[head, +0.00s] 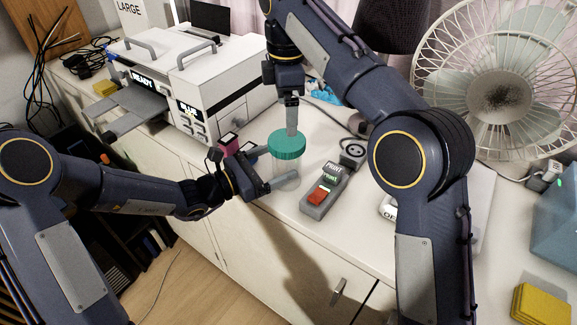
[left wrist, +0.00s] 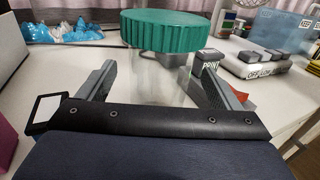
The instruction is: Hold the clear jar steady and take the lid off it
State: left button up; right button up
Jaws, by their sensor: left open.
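The clear jar (head: 287,170) stands upright on the white counter with its ribbed green lid (head: 287,145) on top. In the left wrist view the lid (left wrist: 175,34) is large and near, with the see-through jar body (left wrist: 158,88) below it. My left gripper (head: 282,164) is open, with one finger on each side of the jar, below the lid. In the left wrist view its fingers (left wrist: 158,82) show gaps to the jar. My right gripper (head: 292,122) points down from above, its fingers at the lid. One finger hides the other, so its opening and contact are unclear.
A grey handheld device (head: 325,193) with a red part lies right of the jar. A small pink item (head: 228,144) is close to my left gripper. A white printer (head: 195,85) stands behind left, a fan (head: 498,95) at the right. The counter's front edge is near the jar.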

pick_arm(q)
jog(key=shift+x, duration=1.8)
